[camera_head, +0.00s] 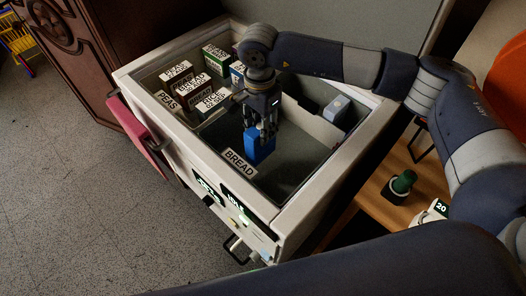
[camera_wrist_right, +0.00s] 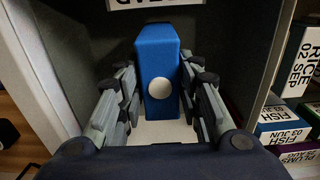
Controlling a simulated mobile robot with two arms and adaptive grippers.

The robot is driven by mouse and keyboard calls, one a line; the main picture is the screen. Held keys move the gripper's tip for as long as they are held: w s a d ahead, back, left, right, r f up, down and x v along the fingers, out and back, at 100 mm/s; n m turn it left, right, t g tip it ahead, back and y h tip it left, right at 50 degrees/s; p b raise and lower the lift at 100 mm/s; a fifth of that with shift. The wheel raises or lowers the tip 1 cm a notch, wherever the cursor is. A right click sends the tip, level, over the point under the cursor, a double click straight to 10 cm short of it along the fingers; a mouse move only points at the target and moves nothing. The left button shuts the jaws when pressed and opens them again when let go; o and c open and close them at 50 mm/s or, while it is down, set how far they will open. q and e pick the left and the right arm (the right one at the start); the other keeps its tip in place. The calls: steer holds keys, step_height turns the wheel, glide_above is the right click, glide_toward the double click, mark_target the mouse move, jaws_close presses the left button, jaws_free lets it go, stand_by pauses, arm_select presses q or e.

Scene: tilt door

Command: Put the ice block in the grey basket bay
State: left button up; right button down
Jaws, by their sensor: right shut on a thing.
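A bright blue block, which I take to be the ice block (camera_head: 260,148), is upright in the jaws of my right gripper (camera_head: 264,126), inside the open chest behind the BREAD label (camera_head: 240,162). In the right wrist view the blue block (camera_wrist_right: 155,62) has a white round spot and stands between the fingers of the right gripper (camera_wrist_right: 160,98). I cannot tell whether its bottom touches the floor of the bay. The grey-walled bay (camera_head: 296,150) lies around and to the right of it. My left gripper is not in view.
Labelled boxes (camera_head: 186,88) fill the left bay marked PEAS. A pale grey-blue box (camera_head: 337,108) sits at the right end of the chest. The chest rim (camera_head: 325,170) surrounds the bays.

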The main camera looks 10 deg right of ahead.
step_height(320, 180, down, 3)
steer(key=shift+r+b, duration=0.1)
steer(key=shift+b, duration=0.25)
step_height(320, 180, down, 5)
steer(key=shift+r+b, duration=0.15)
steer(key=shift+b, duration=0.85)
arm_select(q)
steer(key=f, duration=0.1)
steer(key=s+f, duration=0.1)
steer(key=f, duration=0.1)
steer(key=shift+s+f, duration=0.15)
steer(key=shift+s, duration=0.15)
arm_select(e)
steer(key=shift+w, duration=0.1)
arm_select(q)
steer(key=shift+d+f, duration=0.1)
arm_select(e)
steer(key=shift+f, duration=0.2)
steer(key=c, duration=1.1)
jaws_free()
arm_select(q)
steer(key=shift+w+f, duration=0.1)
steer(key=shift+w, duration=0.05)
arm_select(e)
steer(key=shift+r, duration=0.15)
